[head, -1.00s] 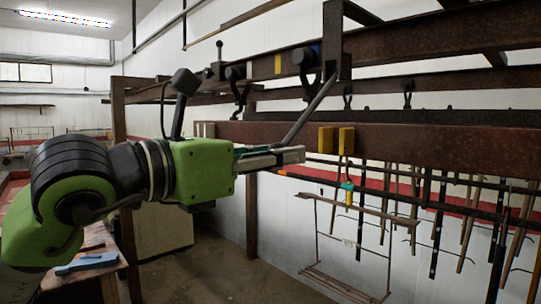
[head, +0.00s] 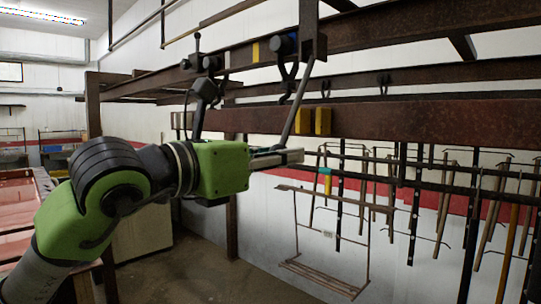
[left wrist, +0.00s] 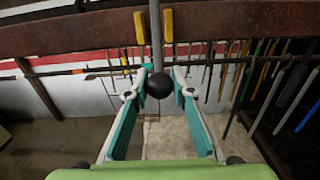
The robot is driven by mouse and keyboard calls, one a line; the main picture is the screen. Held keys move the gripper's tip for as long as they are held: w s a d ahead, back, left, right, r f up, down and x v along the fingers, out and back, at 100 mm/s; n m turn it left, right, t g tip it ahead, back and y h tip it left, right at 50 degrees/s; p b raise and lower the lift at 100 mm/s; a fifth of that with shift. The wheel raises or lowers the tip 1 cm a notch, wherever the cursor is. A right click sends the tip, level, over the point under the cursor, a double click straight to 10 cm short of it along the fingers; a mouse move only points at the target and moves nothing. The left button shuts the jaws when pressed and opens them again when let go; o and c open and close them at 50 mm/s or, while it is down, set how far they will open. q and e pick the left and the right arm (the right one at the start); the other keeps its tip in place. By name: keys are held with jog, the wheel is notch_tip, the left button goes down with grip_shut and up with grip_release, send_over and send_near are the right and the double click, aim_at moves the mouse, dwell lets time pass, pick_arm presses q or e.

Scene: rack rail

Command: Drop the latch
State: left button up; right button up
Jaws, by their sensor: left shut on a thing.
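The latch is a grey bar (head: 300,97) hanging from a bracket on the upper rusty rail. It slants down and left in the head view, ending in a black ball (left wrist: 159,86). My left gripper (head: 285,157) is shut on the latch's lower end; the ball sits between its teal-lined fingers (left wrist: 158,92) in the left wrist view. Two yellow blocks (head: 323,122) stand on the lower rusty beam (head: 420,120). In the wrist view the bar passes between the blocks; in the head view it runs just left of them, apparently in front. My right gripper is not in view.
Black hooks (head: 287,75) hang from the upper rail. Behind the beam, several long tools hang on a wall rack (head: 440,180). Open room lies under the beam.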

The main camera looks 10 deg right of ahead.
pick_arm(q)
jog(key=f+x, duration=0.2)
jog(key=x, duration=0.8)
jog(key=o, duration=1)
jog(key=shift+f, duration=0.15)
jog(key=shift+a+b, duration=0.1)
jog(key=shift+b, duration=0.2)
